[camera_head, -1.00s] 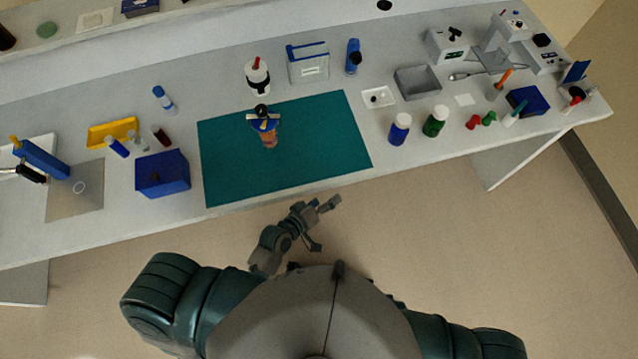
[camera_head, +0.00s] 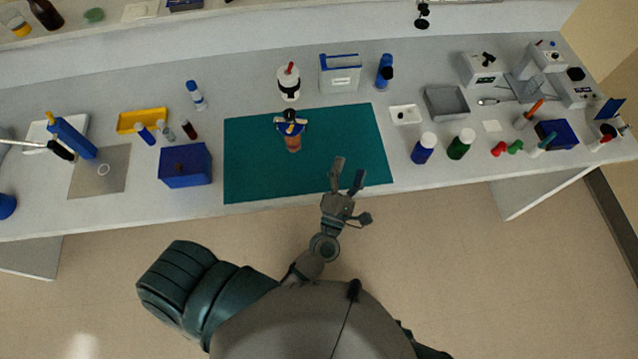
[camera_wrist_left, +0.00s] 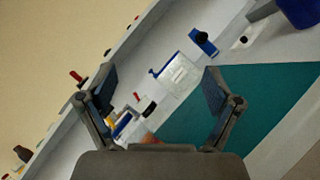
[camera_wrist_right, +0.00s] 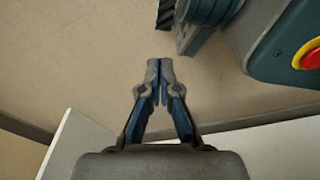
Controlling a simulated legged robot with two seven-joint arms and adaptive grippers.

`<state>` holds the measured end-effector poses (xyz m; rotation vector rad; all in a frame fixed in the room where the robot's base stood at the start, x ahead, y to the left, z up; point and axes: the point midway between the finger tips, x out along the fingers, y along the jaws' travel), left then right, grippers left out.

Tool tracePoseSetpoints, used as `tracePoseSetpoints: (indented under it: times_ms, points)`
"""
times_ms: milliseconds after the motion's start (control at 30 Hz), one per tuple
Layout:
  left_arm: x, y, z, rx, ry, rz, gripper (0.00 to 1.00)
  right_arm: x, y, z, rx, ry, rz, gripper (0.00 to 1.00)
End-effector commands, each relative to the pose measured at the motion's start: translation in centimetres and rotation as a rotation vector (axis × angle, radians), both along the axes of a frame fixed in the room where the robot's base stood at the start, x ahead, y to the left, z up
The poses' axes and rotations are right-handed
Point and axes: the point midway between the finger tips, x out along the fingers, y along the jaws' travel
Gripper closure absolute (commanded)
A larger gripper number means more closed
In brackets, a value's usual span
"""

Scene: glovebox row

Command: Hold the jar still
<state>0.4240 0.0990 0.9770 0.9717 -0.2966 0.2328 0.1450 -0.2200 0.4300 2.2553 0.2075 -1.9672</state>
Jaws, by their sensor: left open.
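The jar (camera_head: 293,143) stands on the teal mat (camera_head: 240,185). It is orange-brown, with a blue, white and black top. My left gripper (camera_head: 347,174) is open and empty, to the right of the jar and nearer to me, with its fingers over the mat's front edge. It is apart from the jar. In the left wrist view the fingers (camera_wrist_left: 158,82) are spread, and a small orange-brown part that looks like the jar (camera_wrist_left: 148,138) shows low between them, mostly hidden by the gripper body. My right gripper (camera_wrist_right: 160,75) is shut and empty, over the floor.
Behind the jar stand a white bottle with a red tip (camera_head: 289,82) and a white box (camera_head: 340,73). A blue box (camera_head: 185,166) sits left of the mat. Blue-bodied (camera_head: 424,148) and green-bodied (camera_head: 461,144) bottles stand to its right.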

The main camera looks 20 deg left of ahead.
Motion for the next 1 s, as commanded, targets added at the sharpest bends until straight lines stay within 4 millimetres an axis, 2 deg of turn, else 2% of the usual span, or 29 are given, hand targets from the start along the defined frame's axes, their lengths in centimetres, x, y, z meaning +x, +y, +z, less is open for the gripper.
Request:
tracePoseSetpoints:
  times_ms: [33, 100, 200, 333, 433, 567, 667, 1000]
  points:
    - [0.1, 1.2, -0.1, -0.172, -0.025, 0.068, 0.10, 0.0, 0.0, 0.0, 0.001, 0.000, -0.001, 1.00]
    - [-0.2, 3.2, -1.1, -0.411, -0.056, 0.175, 0.10, 0.0, 0.1, 0.0, 0.001, 0.000, -0.001, 1.00]
    - [-1.2, 5.3, -3.3, -0.687, -0.093, 0.323, 0.10, -0.1, 0.1, 0.0, 0.002, 0.001, -0.001, 1.00]
    - [-2.8, 6.4, -6.0, -0.912, -0.126, 0.474, 0.10, -0.2, 0.1, -0.1, 0.002, 0.003, -0.002, 1.00]
    - [-3.7, 6.7, -7.2, -0.994, -0.140, 0.543, 0.10, -0.2, 0.1, -0.1, 0.001, 0.005, -0.002, 1.00]
    - [-3.7, 7.3, -7.7, -1.025, -0.147, 0.571, 0.10, -0.2, 0.1, 0.0, 0.002, 0.003, -0.002, 1.00]
    - [-3.0, 8.3, -7.6, -1.023, -0.148, 0.571, 0.10, -0.3, 0.0, 0.0, 0.001, -0.002, -0.001, 1.00]
    - [1.6, 13.8, -7.4, -1.018, -0.151, 0.569, 0.10, -3.2, -0.4, -1.7, 0.000, 0.018, 0.003, 1.00]
